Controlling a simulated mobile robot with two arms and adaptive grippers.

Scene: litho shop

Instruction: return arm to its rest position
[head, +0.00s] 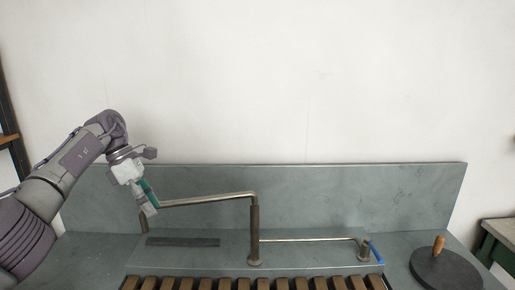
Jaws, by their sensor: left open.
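My left gripper (150,208) comes in from the left with its fingers pointing down. It is open, at the left end of a bent metal arm (208,200). I cannot tell whether the fingers touch this metal arm, since they overlap its end. The metal arm runs level from an upright post (255,232) out to the left. A short upright piece (143,222) shows just below the gripper. My right gripper is not in view.
A thin rod (310,240) runs right from the post to a small fitting with a blue lever (376,252). Wooden slats (230,284) line the front. A dark round disc with a wooden knob (445,270) sits at right. A grey backsplash (340,195) stands behind.

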